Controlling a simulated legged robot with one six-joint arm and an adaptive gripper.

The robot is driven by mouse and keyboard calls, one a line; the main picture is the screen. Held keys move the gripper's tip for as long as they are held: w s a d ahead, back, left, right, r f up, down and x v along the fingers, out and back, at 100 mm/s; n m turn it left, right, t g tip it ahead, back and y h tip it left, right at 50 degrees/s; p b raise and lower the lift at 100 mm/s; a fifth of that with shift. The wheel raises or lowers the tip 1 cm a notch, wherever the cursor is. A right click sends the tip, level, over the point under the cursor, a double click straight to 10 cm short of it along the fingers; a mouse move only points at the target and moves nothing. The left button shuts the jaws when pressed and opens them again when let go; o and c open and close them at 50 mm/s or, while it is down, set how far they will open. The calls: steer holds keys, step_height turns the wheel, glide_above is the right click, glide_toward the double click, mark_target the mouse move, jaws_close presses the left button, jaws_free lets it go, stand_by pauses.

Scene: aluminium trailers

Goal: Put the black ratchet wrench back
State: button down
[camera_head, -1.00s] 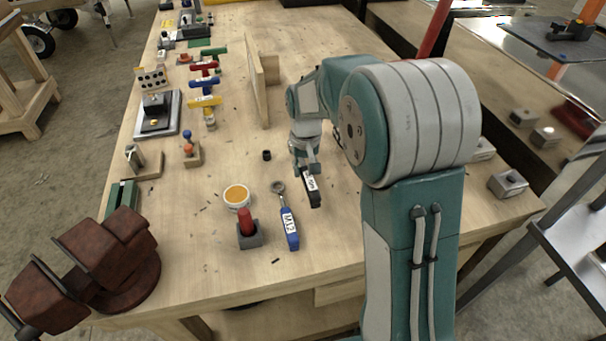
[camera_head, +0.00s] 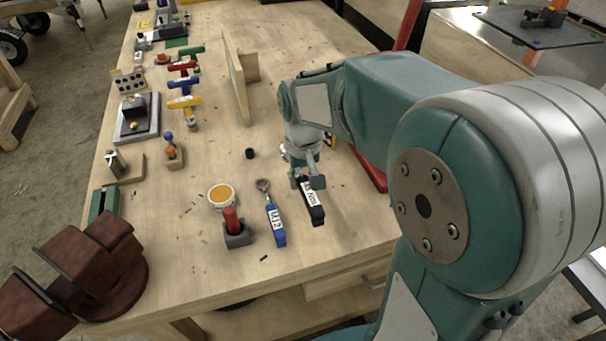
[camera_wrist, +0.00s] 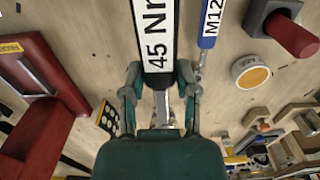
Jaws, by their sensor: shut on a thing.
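The black ratchet wrench (camera_head: 314,207) has a white label reading 45 Nm in the wrist view (camera_wrist: 154,40). My gripper (camera_head: 308,182) is shut on it; in the wrist view the fingers (camera_wrist: 159,88) lie on both sides of its shaft. The handle points toward the table's front edge. Whether it touches the table is unclear. The wrench's head is hidden by my gripper. A blue wrench (camera_head: 276,226) labelled M12 lies to its left, roughly parallel and apart; it also shows in the wrist view (camera_wrist: 209,22).
Left of the blue wrench are an orange-filled tub (camera_head: 221,195) and a red-handled tool in a grey block (camera_head: 236,238). A brown vise (camera_head: 90,265) sits at the front left corner. A wooden upright panel (camera_head: 237,78) stands behind. Red metal (camera_head: 368,172) lies right of my gripper.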

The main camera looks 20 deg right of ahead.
mark_target(299, 171)
steer(key=w+f, duration=0.2)
steer(key=shift+w+f, duration=0.2)
steer(key=shift+f, duration=3.55)
steer(key=shift+f, duration=0.55)
steer(key=shift+c, duration=1.4)
jaws_free()
step_height(299, 171, up, 12)
steer(key=shift+a+f, duration=0.1)
steer(key=s+r, duration=0.1)
steer(key=s, duration=0.1)
steer(key=s+r+t, duration=0.1)
steer(key=s+r, duration=0.1)
steer(key=s+r+t, duration=0.1)
steer(key=s+r, duration=0.1)
steer(key=s, duration=0.1)
steer(key=shift+r, duration=0.2)
steer(key=s+r+t, duration=0.2)
steer(key=s+t, duration=0.1)
steer(key=s, duration=0.7)
steer(key=shift+t, duration=0.3)
